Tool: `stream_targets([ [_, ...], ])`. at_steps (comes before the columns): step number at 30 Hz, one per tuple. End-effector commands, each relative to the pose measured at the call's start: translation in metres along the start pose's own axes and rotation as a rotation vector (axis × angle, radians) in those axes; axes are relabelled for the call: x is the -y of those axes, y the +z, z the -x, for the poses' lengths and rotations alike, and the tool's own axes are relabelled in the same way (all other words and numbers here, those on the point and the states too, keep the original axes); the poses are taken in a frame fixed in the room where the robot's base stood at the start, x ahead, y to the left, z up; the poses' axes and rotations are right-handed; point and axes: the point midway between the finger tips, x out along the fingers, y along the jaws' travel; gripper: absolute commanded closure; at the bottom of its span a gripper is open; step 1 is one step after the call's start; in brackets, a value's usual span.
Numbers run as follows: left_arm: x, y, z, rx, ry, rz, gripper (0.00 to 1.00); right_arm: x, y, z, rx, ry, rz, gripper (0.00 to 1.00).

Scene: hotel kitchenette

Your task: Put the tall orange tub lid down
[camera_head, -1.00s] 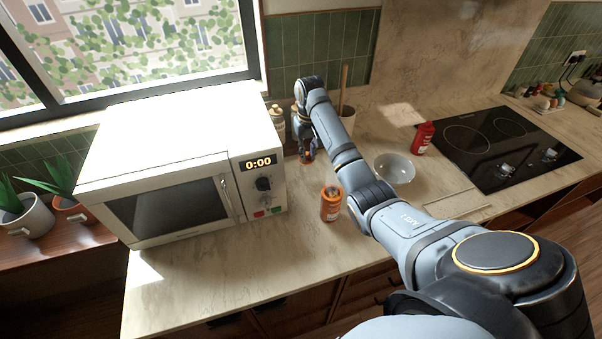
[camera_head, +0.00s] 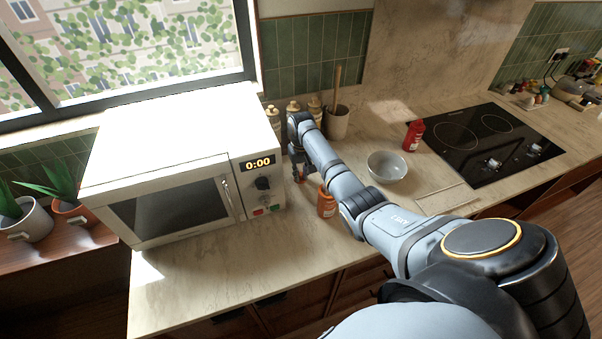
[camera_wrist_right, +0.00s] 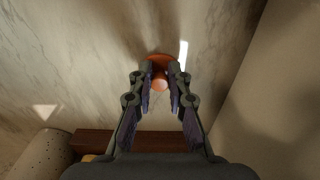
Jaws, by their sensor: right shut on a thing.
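My right gripper (camera_head: 299,174) is low over the counter, just right of the microwave. It is shut on the orange lid (camera_wrist_right: 158,61). In the right wrist view the lid's round knob (camera_wrist_right: 160,82) sits between the fingertips (camera_wrist_right: 161,75). In the head view only a small orange patch of the lid (camera_head: 300,179) shows under the gripper. I cannot tell whether the lid touches the counter. An orange tub (camera_head: 326,204) stands upright on the counter, nearer to me and right of the gripper, partly behind my arm. My left gripper is out of view.
The white microwave (camera_head: 185,150) is close on the left. Several capped bottles (camera_head: 293,112) and a crock (camera_head: 338,123) with a wooden utensil stand behind the gripper. A grey bowl (camera_head: 387,167), a red bottle (camera_head: 413,135) and the hob (camera_head: 490,145) are to the right. The front counter is clear.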

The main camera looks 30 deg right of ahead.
Motion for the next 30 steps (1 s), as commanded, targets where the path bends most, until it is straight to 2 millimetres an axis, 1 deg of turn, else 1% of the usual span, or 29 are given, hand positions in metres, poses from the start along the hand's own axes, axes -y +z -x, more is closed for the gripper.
stream_targets([
  [6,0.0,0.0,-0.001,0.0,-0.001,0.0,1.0,0.0,0.0,-0.003,0.0,0.0,-0.001,0.97],
  [7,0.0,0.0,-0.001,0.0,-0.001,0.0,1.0,0.0,0.0,-0.003,0.0,0.0,-0.001,0.82],
  [12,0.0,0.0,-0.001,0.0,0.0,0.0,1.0,0.0,0.0,-0.002,0.0,0.0,-0.001,0.61],
  [20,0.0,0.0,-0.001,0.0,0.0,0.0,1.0,0.0,0.0,-0.002,0.0,0.0,-0.001,0.61],
  [23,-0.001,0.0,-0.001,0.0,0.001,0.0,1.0,0.0,-0.001,0.004,-0.001,0.0,-0.001,0.61],
  [26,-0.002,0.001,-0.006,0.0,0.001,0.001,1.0,0.0,-0.001,0.02,-0.005,-0.001,0.0,0.61],
  [30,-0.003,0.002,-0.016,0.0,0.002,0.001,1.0,-0.001,-0.002,0.054,-0.007,0.0,-0.001,0.61],
])
